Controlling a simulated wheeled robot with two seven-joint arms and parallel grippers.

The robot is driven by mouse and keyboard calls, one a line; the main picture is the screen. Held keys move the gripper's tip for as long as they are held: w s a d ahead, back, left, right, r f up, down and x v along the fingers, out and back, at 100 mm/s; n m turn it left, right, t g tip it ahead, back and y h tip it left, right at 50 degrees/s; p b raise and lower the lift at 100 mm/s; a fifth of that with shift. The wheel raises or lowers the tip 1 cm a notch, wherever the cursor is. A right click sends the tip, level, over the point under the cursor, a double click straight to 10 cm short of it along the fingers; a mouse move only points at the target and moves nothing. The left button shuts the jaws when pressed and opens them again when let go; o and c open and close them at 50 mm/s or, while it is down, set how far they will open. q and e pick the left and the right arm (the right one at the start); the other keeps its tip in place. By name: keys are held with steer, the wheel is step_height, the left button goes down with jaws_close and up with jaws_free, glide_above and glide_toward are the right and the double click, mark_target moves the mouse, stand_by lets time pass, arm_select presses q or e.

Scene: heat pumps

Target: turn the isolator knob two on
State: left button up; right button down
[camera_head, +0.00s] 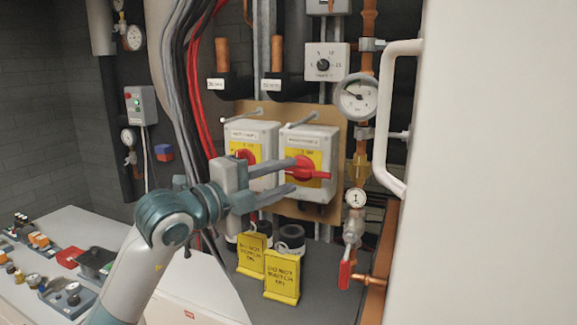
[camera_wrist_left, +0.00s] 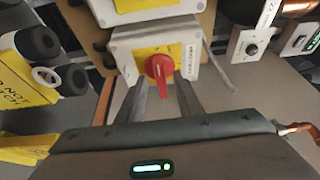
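Two grey isolator boxes with yellow plates and red knobs sit side by side on a tan board. The right box (camera_head: 322,143) has its red knob (camera_head: 318,174) with the handle lying sideways, pointing right. This knob also shows in the left wrist view (camera_wrist_left: 158,68), ahead of and between the fingertips. The left box (camera_head: 262,133) has its red knob (camera_head: 245,155) partly hidden by my gripper. My left gripper (camera_head: 297,175) is open, its fingers above and below the right knob. Contact with the knob cannot be told. My right gripper is not in view.
Two yellow warning signs (camera_head: 282,277) stand below the boxes. A gauge (camera_head: 356,97), copper pipes and a red-handled valve (camera_head: 345,273) are at right, beside a white panel with a handle (camera_head: 390,115). Cables hang at left. A bench (camera_head: 75,225) holds loose parts.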

arm_select(q)
steer(key=shift+x, duration=0.9)
jaws_close()
